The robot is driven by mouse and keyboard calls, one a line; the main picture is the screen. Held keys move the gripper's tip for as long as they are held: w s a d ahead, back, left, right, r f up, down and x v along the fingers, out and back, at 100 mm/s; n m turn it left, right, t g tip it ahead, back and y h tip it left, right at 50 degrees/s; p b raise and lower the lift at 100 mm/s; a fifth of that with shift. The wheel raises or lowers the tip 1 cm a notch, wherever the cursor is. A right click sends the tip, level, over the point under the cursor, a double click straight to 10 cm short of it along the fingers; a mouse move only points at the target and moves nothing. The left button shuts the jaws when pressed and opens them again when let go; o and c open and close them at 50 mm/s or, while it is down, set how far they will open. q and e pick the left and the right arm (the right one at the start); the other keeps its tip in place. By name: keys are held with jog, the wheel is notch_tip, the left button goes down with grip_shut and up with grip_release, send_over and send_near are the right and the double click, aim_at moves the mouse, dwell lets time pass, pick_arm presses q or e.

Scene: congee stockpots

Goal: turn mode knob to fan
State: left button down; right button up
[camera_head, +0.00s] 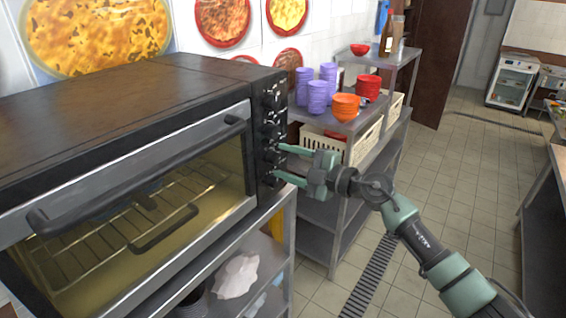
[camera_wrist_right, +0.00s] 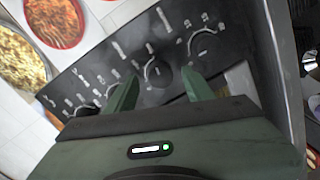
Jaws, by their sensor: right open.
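The black toaster oven (camera_head: 120,110) stands at the left in the head view, with a column of dark knobs on its control panel (camera_head: 268,128). My right gripper (camera_head: 279,161) is open in front of the lower part of this panel, fingers pointing at it. In the right wrist view, a round black knob (camera_wrist_right: 158,74) shows between and just beyond the two green fingertips (camera_wrist_right: 160,84). I cannot tell whether the fingers touch it. The labels are too small to read, so I cannot tell which knob is the mode knob. My left gripper is not in view.
The oven's glass door (camera_head: 140,200) is shut, with its handle (camera_head: 140,170) across the front. A metal shelf (camera_head: 345,125) with purple cups (camera_head: 318,96), orange bowls (camera_head: 345,106) and crates stands behind my right gripper. The tiled floor (camera_head: 450,180) at the right is open.

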jog(key=b+v, duration=0.1)
jog(key=v, duration=0.5)
jog(key=shift+s+d+b, duration=0.25)
jog(key=shift+b, duration=0.15)
jog(key=shift+f, duration=0.1)
